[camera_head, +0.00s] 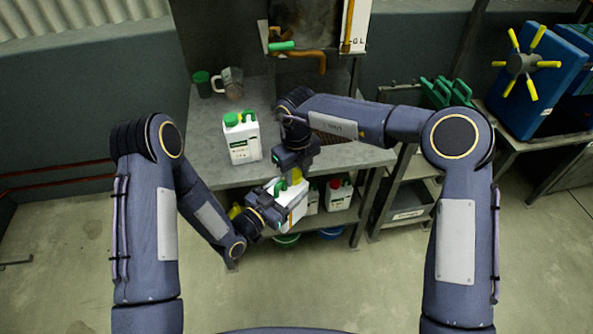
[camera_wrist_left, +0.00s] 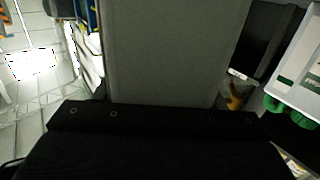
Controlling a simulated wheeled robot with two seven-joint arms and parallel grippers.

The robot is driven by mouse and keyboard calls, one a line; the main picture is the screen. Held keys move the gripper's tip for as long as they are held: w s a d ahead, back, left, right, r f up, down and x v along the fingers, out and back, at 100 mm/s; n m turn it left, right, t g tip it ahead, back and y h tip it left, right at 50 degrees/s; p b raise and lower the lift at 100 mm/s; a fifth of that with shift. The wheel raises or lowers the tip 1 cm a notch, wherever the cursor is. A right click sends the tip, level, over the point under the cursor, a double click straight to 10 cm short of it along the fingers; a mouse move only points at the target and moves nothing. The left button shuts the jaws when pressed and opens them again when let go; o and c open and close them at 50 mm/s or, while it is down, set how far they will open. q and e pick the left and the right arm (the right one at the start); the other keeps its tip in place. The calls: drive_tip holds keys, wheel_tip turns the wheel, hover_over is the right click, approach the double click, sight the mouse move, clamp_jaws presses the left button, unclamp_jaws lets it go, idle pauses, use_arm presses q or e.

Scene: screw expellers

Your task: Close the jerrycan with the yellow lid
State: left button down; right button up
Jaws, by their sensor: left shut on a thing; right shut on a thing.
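A white jerrycan (camera_head: 294,204) is held tilted in front of the bench by my left gripper (camera_head: 276,212), which is shut on it. A green part shows near its upper left. In the left wrist view a large grey surface, apparently the side of this jerrycan (camera_wrist_left: 175,50), fills the middle. The yellow lid (camera_head: 295,176) is at the top of the jerrycan, just under my right gripper (camera_head: 294,169), which is shut on it. I cannot tell whether the lid is seated or only touching the opening.
A white jerrycan with green lids (camera_head: 243,144) stands on the grey bench (camera_head: 205,125), also seen in the left wrist view (camera_wrist_left: 300,65). A dark green cup (camera_head: 202,84) and a clear jug (camera_head: 231,83) stand behind. More jerrycans (camera_head: 338,194) sit on the lower shelf. The floor in front is clear.

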drive_tip(key=shift+w+d+m, duration=0.1)
drive_tip(key=shift+w+m, duration=0.4)
idle(0.8)
drive_tip(key=o, duration=0.9)
drive_tip(key=shift+s+a, duration=0.1)
drive_tip(key=shift+a, duration=0.1)
